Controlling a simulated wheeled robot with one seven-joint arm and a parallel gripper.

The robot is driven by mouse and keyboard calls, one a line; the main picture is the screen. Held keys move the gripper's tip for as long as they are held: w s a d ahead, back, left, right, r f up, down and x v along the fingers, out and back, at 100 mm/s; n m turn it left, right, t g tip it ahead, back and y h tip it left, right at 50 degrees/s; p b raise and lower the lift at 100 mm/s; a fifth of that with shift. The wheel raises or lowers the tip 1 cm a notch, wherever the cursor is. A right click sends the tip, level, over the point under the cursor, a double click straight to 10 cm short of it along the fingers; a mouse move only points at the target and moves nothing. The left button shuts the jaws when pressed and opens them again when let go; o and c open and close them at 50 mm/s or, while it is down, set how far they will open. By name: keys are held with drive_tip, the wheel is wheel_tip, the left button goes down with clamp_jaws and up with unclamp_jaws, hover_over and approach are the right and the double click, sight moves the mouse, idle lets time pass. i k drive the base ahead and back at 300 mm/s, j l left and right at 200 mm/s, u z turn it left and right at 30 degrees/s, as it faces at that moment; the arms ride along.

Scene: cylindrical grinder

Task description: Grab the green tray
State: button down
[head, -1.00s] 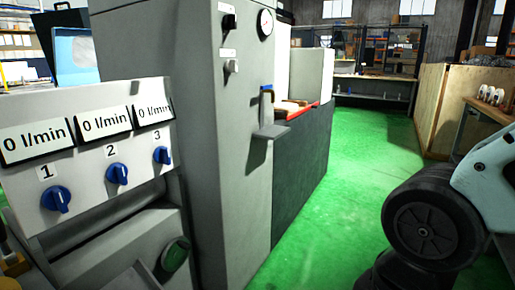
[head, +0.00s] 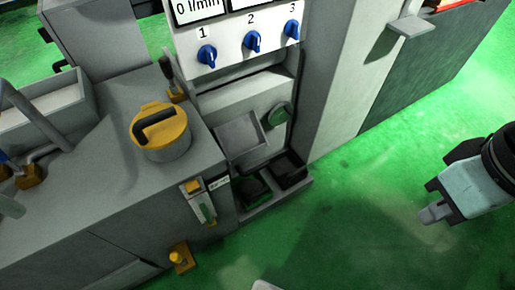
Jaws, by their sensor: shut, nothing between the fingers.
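A small dark bin with a greenish inside, probably the green tray (head: 252,190), sits low at the foot of the machine in the head view. It is in shadow, so its colour is hard to tell. A black bin (head: 290,170) stands right beside it. My gripper (head: 432,214) is at the right side of the view, above the green floor. It is shut and empty, well apart from both bins.
A tilted grey tray (head: 240,135) sits above the bins. A control panel with blue knobs (head: 252,41) is higher up. A yellow-lidded pot (head: 162,132) stands on the left bench. Open green floor (head: 350,220) lies between the bins and my gripper.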

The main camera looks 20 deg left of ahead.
sight(253, 191)
drive_tip(key=u, duration=1.15)
